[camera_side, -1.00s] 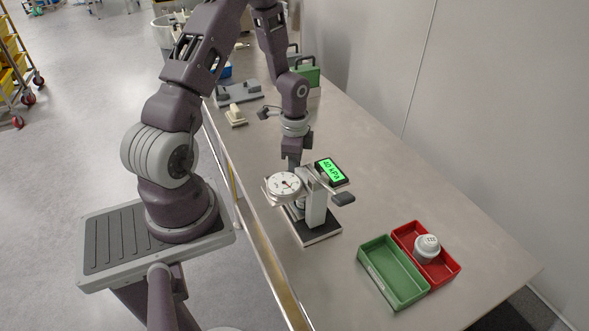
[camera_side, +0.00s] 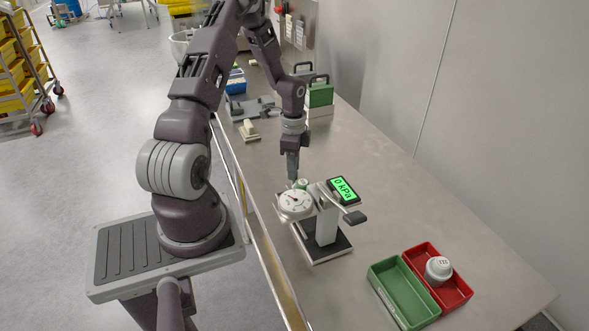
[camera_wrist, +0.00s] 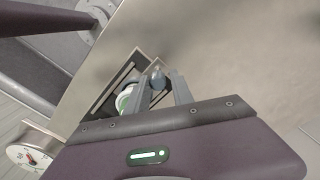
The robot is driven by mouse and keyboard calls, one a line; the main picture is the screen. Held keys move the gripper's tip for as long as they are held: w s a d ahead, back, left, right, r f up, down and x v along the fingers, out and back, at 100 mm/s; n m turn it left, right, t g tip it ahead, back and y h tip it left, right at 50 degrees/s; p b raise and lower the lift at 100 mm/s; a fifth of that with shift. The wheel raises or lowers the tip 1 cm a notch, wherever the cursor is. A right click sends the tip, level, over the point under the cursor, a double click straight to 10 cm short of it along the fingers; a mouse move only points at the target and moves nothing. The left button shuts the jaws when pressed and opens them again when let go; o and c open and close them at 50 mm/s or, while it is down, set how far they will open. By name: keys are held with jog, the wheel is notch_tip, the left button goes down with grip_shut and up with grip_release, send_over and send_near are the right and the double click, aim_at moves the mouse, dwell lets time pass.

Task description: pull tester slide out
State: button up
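The tester (camera_side: 326,228) stands on a dark base plate on the bench. It has a round dial gauge (camera_side: 295,204), an upright post, a lever with a dark grip (camera_side: 355,217) and a green display (camera_side: 343,189) reading 0 kPa. My gripper (camera_side: 293,177) is low, just behind the gauge. In the wrist view, my gripper's fingers (camera_wrist: 160,86) stand apart on either side of a blue-grey knob (camera_wrist: 157,75), and look open. A white round piece with a green centre (camera_wrist: 125,101) sits beside the knob. Contact with the knob is unclear; the slide is partly hidden by the fingers and gauge.
A green tray (camera_side: 402,291) and a red tray (camera_side: 458,291) holding a white capped jar (camera_side: 438,269) are at the front right. Grey fixtures (camera_side: 250,108) and a green box (camera_side: 320,95) stand farther back.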

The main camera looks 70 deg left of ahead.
jog(key=shift+o, duration=0.2)
dwell(0.3)
notch_tip(320, 180, up, 7)
jog(key=shift+a+r, duration=0.1)
jog(key=shift+o, duration=1.4)
jog(key=shift+r, duration=0.3)
jog(key=o, duration=0.7)
jog(key=d+r+n, duration=0.1)
jog(key=r, duration=0.2)
jog(key=r+n, duration=0.1)
jog(key=r, duration=0.1)
jog(key=d+r+n, duration=0.1)
jog(key=r, duration=0.2)
jog(key=shift+w+d+r+n, duration=0.15)
jog(key=shift+d+r+n, duration=0.2)
jog(key=shift+n, duration=0.05)
jog(key=o, duration=0.5)
jog(key=d+r+n, duration=0.1)
jog(key=r, duration=0.1)
jog(key=d+r+n, duration=0.1)
jog(key=r, duration=0.1)
jog(key=d+r, duration=0.1)
jog(key=r, duration=0.1)
jog(key=shift+s+d+n, duration=0.25)
jog(key=shift+d+n, duration=0.1)
jog(key=shift+n, duration=0.05)
jog(key=shift+o, duration=0.2)
notch_tip(320, 180, down, 10)
jog(key=shift+d+r, duration=0.15)
